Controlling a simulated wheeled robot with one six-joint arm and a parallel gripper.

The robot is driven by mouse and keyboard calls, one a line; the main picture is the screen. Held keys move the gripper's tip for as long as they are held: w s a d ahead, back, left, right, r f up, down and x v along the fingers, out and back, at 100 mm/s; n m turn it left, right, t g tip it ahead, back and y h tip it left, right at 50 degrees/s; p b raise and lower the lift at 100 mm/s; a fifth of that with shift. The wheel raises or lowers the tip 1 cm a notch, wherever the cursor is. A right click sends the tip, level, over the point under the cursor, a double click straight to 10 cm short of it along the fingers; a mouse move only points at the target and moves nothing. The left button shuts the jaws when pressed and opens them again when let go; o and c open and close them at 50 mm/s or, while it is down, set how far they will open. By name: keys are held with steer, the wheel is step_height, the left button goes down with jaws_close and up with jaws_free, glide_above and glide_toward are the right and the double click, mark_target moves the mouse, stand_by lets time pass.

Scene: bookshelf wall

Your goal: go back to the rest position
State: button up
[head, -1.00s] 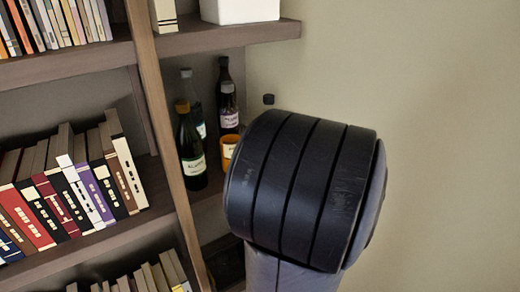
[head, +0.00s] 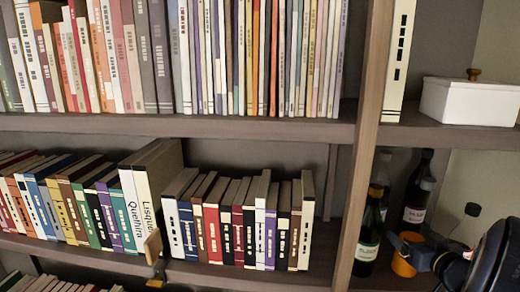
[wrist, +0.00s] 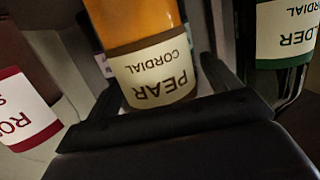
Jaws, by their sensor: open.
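My gripper (head: 422,257) is low at the right of the head view, inside the bottle compartment and beside an orange object (head: 402,264). In the wrist view my gripper (wrist: 160,82) is open, its dark fingers on either side of an amber bottle labelled Pear Cordial (wrist: 155,72). The lettering there is upside down. I cannot tell whether the fingers touch the glass. A dark part of my arm (head: 492,262) shows at the right edge of the head view.
A dark bottle with a green label (wrist: 285,45) is close on the right in the wrist view, and a red-labelled one (wrist: 25,108) on the left. Dark bottles (head: 369,235) stand behind the shelf upright (head: 372,100). A white lidded box (head: 468,101) sits above. Books fill the left shelves.

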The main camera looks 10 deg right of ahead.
steer(key=shift+s+r, duration=0.1)
steer(key=shift+r, duration=1.05)
